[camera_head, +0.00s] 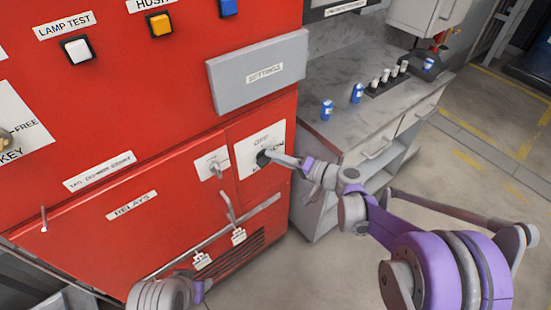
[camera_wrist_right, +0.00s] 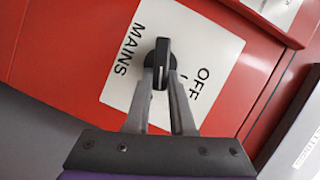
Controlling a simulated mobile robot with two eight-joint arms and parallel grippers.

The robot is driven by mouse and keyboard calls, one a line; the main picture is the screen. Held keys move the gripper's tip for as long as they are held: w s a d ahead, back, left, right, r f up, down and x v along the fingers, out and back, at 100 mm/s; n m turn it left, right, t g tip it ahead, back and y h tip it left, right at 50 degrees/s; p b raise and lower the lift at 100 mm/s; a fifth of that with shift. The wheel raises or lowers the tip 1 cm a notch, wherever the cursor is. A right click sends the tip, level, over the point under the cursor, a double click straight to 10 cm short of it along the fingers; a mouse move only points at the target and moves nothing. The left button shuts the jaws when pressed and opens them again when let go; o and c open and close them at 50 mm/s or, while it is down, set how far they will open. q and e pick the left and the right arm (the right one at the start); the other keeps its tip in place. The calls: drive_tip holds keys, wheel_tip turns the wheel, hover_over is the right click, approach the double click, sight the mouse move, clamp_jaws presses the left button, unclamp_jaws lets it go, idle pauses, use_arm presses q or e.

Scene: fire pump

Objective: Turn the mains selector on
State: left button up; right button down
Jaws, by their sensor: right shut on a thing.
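The mains selector (camera_head: 263,157) is a black knob on a white plate low on the red panel in the head view. In the right wrist view, the black knob (camera_wrist_right: 163,52) stands between the printed words MAINS and OFF on its white plate (camera_wrist_right: 215,45). My right gripper (camera_head: 271,158) reaches it from the right. Its two grey fingers (camera_wrist_right: 162,75) are shut on the knob, one on each side. They hide part of the knob and plate. My left gripper does not show; only a grey and purple part of my arm is at the bottom.
Left of the selector is another small switch (camera_head: 213,165). A grey SETTINGS box (camera_head: 258,72) juts out above. A grey bar (camera_head: 215,238) with hanging tags is below. At the right is a counter (camera_head: 345,120) with blue cans (camera_head: 357,93). The floor right of it has free room.

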drive_tip(key=shift+f+m+y+b, duration=0.2)
drive_tip(key=shift+m+y+b, duration=0.25)
drive_tip(key=shift+m, duration=0.4)
drive_tip(key=shift+f+m+y+b, duration=0.15)
drive_tip(key=shift+m+y+b, duration=0.25)
drive_tip(key=shift+m, duration=0.45)
drive_tip(key=shift+a, duration=0.1)
drive_tip(key=c, duration=0.8)
unclamp_jaws()
drive_tip(key=shift+o, duration=0.2)
drive_tip(key=shift+w+a, duration=0.1)
drive_tip(key=v, duration=1.1)
drive_tip(key=shift+p, duration=0.4)
drive_tip(key=shift+a+f, duration=0.1)
drive_tip(key=shift+a, duration=0.05)
